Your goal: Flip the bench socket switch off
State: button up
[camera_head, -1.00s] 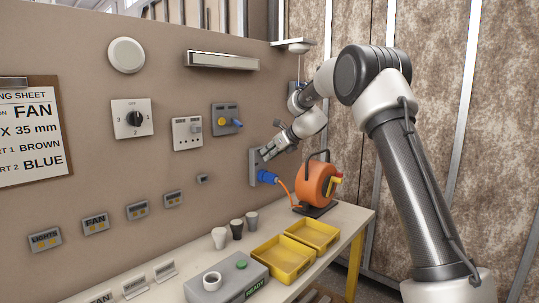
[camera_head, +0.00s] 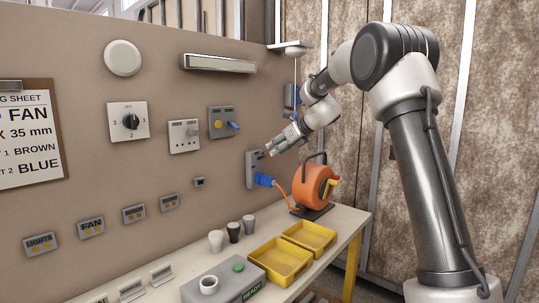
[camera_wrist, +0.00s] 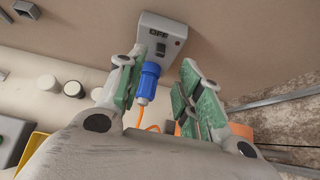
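The bench socket (camera_head: 251,170) is a grey box on the wall panel at the bench's far end. A blue plug (camera_head: 264,180) sits in its lower part, with an orange cable below. In the wrist view the socket (camera_wrist: 172,30) is ahead of the fingers, with a small dark switch area (camera_wrist: 160,48) above the blue plug (camera_wrist: 148,80). I cannot tell which way the switch is set. My gripper (camera_head: 271,150) is apart from the socket, in front and slightly above. In the wrist view its green-padded fingers (camera_wrist: 158,66) are spread and empty.
An orange cable reel (camera_head: 314,187) stands on the bench just right of the socket, below my gripper. Yellow trays (camera_head: 283,262), several cups and a grey READY box (camera_head: 222,283) stand nearer. Other switches and a rotary switch (camera_head: 129,122) are on the wall to the left.

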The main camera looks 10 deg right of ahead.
jog(key=v, duration=0.4)
jog(key=shift+s+d+r, duration=0.15)
jog(key=shift+s+r, duration=0.05)
jog(key=s+d+f+n+g+h, duration=0.1)
jog(key=s+d+f+n+g, duration=0.15)
jog(key=s+f+n, duration=0.8)
jog(key=s+d+r+n+g+h, duration=0.1)
jog(key=s+n, duration=0.8)
jog(key=s, duration=1)
jog(key=s+d+r+n+g+h, duration=0.1)
jog(key=s+d+n+h, duration=0.3)
jog(key=s+n, duration=0.5)
jog(key=shift+s+d, duration=0.85)
jog(key=shift+s, duration=4.25)
